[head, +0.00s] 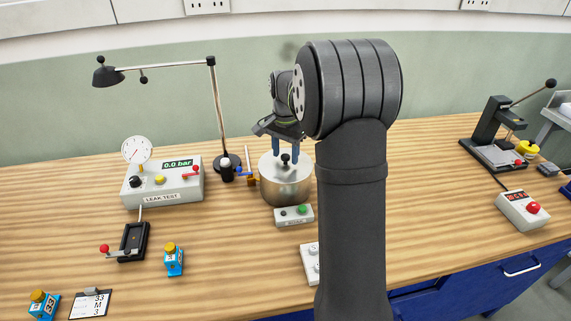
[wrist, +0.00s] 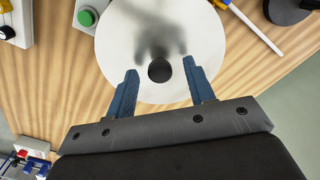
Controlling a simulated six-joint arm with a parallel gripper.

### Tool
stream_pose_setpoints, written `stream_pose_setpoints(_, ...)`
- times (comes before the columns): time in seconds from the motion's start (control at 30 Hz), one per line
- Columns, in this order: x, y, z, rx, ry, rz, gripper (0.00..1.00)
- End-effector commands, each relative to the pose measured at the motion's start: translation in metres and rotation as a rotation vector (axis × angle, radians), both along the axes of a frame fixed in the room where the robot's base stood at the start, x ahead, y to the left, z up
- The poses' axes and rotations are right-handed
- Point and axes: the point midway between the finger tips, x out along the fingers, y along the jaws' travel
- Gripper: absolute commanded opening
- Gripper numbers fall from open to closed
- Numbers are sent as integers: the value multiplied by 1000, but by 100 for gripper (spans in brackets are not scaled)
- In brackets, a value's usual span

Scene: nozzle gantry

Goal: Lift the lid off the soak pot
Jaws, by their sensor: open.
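The soak pot (head: 285,190) is a round metal pot on the wooden bench, partly behind my arm in the head view. Its pale lid (head: 268,166) is on top, with a black knob (head: 285,158) at the centre. In the wrist view the lid (wrist: 120,70) is a wide white disc and the knob (wrist: 159,70) stands just beyond my fingertips. My gripper (head: 285,150) is above the lid with its two blue fingers spread. In the wrist view my gripper (wrist: 160,77) is open and empty, one finger to each side of the knob's line. I cannot tell the exact height gap.
A small control box (head: 294,215) with a green button stands just in front of the pot. A lamp (head: 217,110), a leak tester (head: 162,180) and a screwdriver-like tool (head: 249,168) stand to the left. A press (head: 495,135) is far right. Bench between is clear.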

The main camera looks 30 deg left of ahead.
Motion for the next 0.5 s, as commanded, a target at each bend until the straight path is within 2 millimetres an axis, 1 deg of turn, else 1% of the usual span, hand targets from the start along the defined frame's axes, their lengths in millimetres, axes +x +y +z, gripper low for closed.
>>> stream_pose_setpoints(0.2, 0, 0, -2, 0, 0, 0, 49)
stream_pose_setpoints(0.23, 0, 0, -2, 0, 0, 0, 47)
stream_pose_setpoints(0.37, 0, 0, -1, 0, 0, 0, 21)
stream_pose_setpoints(0.4, 0, 0, -1, 0, 0, 0, 14)
stream_pose_setpoints(0.47, 0, 0, -1, 0, 0, 0, 2)
stream_pose_setpoints(0.5, 0, 0, -1, 1, -1, 0, 0)
